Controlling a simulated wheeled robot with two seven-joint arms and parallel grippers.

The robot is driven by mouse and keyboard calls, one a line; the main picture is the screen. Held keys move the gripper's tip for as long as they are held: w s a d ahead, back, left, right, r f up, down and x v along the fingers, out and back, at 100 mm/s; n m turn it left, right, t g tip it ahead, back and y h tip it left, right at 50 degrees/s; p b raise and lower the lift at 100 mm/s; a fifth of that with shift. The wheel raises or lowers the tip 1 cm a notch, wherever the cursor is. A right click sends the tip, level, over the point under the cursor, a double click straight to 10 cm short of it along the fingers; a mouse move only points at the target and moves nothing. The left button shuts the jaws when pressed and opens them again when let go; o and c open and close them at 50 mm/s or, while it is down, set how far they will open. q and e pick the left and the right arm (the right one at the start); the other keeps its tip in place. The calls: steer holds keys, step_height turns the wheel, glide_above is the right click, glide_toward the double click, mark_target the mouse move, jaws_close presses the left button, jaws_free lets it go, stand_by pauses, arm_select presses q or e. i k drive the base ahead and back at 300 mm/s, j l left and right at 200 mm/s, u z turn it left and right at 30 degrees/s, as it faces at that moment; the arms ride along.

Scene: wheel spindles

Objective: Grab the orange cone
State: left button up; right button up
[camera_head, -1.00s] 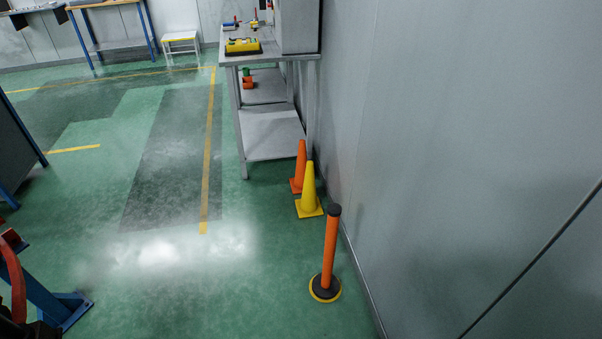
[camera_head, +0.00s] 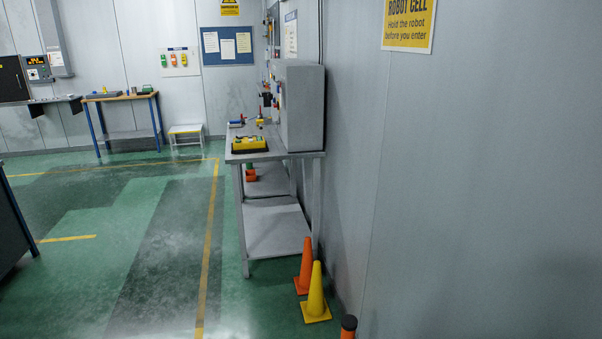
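The orange cone (camera_head: 304,268) stands upright on the green floor by the right wall, near the front leg of the grey metal table. A yellow cone (camera_head: 316,296) stands in front of it and hides part of its right side and base. Neither of my grippers shows in this view.
The top of an orange post (camera_head: 348,327) with a black cap shows at the bottom edge, in front of the cones. The grey table (camera_head: 271,152) holds a yellow device (camera_head: 249,144) and a grey cabinet (camera_head: 302,106). The floor left of the table is open.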

mark_target(302, 282)
steer(key=i+j, duration=0.55)
steer(key=i+j+u, duration=0.1)
steer(key=i+j, duration=0.5)
steer(key=i, duration=0.2)
steer(key=i+j, duration=0.5)
steer(key=i, duration=0.2)
steer(key=i+l, duration=0.1)
steer(key=i, duration=0.55)
steer(key=i+u, duration=0.1)
steer(key=i, duration=0.55)
steer(key=i+l, duration=0.15)
steer(key=l, duration=0.2)
steer(key=i+l, duration=0.2)
steer(key=l, duration=0.15)
steer(key=i+l, duration=0.15)
steer(key=l, duration=0.2)
